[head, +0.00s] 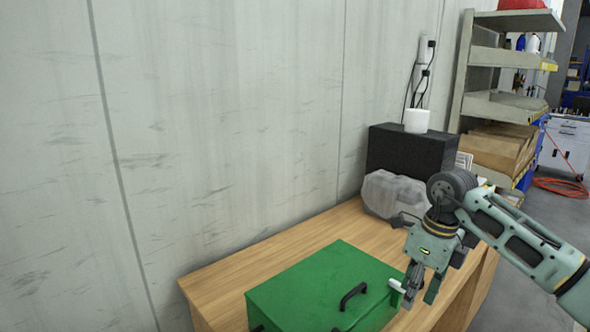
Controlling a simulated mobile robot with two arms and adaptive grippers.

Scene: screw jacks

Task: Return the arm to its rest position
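My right arm (520,240) comes in from the right edge and bends down at a dark wrist joint. My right gripper (422,288) points down beside the right side of a green metal box (325,280). Its two fingers are apart, with nothing seen between them. A small pale piece (397,286) at the box's right edge is close to the nearer finger; I cannot tell whether they touch. My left gripper is not in view.
The box, with a black handle (352,296), stands on a wooden table (232,275) against a grey wall. Behind the gripper are a clear plastic case (388,192), a black box (412,150) and a white roll (416,121). A shelf rack (500,100) stands at back right.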

